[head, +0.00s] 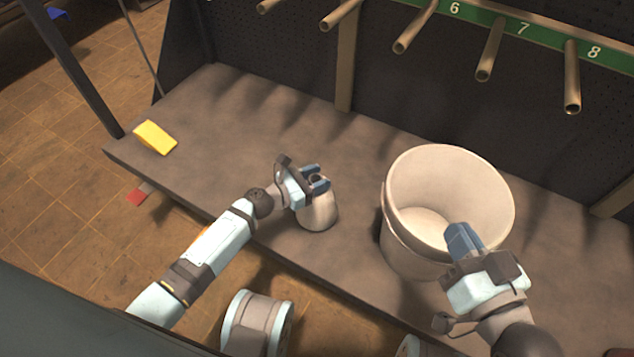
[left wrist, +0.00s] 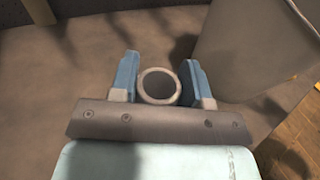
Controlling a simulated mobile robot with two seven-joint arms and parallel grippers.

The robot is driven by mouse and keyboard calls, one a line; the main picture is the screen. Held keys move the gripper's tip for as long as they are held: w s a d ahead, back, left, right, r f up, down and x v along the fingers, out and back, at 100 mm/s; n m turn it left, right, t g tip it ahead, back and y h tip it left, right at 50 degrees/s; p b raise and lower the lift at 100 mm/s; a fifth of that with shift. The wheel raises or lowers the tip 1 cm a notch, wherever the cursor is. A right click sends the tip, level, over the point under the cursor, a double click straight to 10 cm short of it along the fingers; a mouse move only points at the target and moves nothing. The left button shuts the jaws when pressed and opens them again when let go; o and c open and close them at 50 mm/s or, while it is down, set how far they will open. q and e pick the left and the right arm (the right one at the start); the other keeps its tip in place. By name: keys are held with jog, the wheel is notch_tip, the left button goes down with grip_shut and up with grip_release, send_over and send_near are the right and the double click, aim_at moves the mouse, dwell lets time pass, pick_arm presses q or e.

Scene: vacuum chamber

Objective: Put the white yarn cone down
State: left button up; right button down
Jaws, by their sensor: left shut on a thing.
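The white yarn cone (head: 318,211) stands upright at the front part of the grey workbench (head: 240,130), left of the bucket. My left gripper (head: 318,178) is shut on the cone's narrow top. In the left wrist view the cone's open round top (left wrist: 159,86) sits between the two blue fingers (left wrist: 160,80). The cone's base looks to be at the bench surface, but I cannot tell whether it touches. My right gripper (head: 463,240) is over the front right of the bucket, its blue fingers close together; whether they are shut is unclear.
A large whitish empty bucket (head: 400,240) stands right of the cone and also shows in the left wrist view (left wrist: 250,50). A yellow wedge (head: 155,138) lies at the bench's left end. Numbered pegs (head: 490,50) stick out above the back.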

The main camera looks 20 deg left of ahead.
pick_arm(q)
jog(key=shift+f, duration=0.1)
pick_arm(e)
jog(key=shift+f, duration=0.15)
pick_arm(q)
jog(key=shift+f, duration=0.15)
jog(key=o, duration=1.3)
jog(key=shift+c, duration=0.2)
jog(key=p+v, duration=0.2)
jog(key=v, duration=1)
jog(key=shift+p, duration=0.4)
pick_arm(e)
jog(key=shift+t, duration=0.8)
notch_tip(320, 180, up, 4)
jog(key=shift+d+r, duration=0.1)
jog(key=shift+f, duration=0.2)
